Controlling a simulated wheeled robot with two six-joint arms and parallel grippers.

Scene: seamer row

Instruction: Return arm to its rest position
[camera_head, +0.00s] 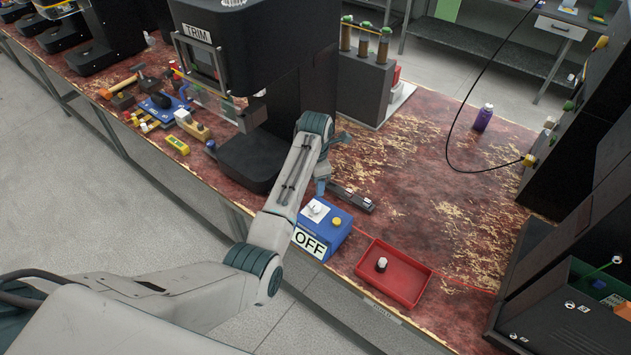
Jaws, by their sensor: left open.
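My left arm reaches in from the lower left, over the edge of the bench. My left gripper (322,182) is partly hidden behind my own forearm and wrist. It is open, just behind the blue control box (325,226) and close to it in the picture; I cannot tell whether they touch. No object shows in the gripper. My right gripper is not in view.
A black TRIM machine (250,70) stands behind my wrist. A red tray (405,275) with a small black-and-white piece lies to the right. A dark bar (350,197) lies behind the box. A purple bottle (483,117) stands farther back. Tools clutter the left; the right-middle bench is mostly clear.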

